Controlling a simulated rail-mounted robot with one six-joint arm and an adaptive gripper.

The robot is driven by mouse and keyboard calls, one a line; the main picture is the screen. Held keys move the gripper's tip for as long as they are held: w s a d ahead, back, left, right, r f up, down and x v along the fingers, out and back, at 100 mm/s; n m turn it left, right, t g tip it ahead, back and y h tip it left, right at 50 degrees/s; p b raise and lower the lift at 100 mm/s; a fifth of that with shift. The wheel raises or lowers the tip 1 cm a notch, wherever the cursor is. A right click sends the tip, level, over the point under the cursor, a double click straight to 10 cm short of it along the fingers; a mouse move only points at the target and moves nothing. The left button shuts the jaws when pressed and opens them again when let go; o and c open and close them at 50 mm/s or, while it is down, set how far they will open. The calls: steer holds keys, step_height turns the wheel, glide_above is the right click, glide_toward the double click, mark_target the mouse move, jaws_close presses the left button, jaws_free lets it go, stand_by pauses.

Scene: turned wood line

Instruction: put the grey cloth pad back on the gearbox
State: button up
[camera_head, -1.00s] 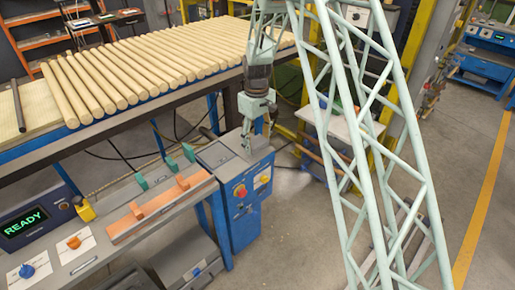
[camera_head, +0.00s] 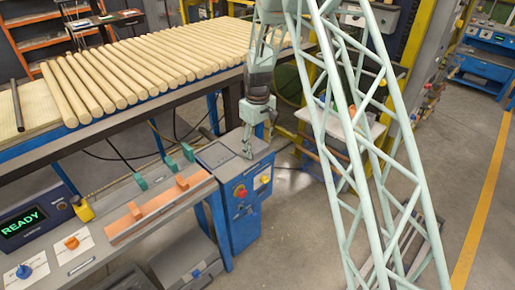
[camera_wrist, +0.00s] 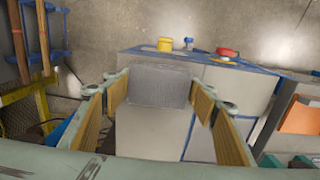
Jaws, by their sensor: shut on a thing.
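My gripper (camera_wrist: 161,96) is shut on the grey cloth pad (camera_wrist: 160,85), a small textured grey rectangle between the fingertips in the wrist view. In the head view my gripper (camera_head: 256,140) hangs above the right part of a blue box with a grey top (camera_head: 240,205), which I take to be the gearbox. The same box shows in the wrist view (camera_wrist: 145,132), beneath and around the pad. I cannot tell whether the pad touches the top. The pad cannot be made out in the head view.
A red button (camera_head: 240,191) and a yellow one (camera_head: 265,179) are on the box's front. The bench at left has orange rails (camera_head: 160,207), green brackets and a READY display (camera_head: 22,224). A rack of wooden rods (camera_head: 150,65) stands behind.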

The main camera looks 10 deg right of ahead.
mark_target(257, 146)
steer(key=shift+f, duration=0.1)
steer(key=o, duration=0.9)
steer(key=shift+r+p, duration=1.1)
steer(key=shift+r, duration=5)
steer(key=shift+r, duration=0.1)
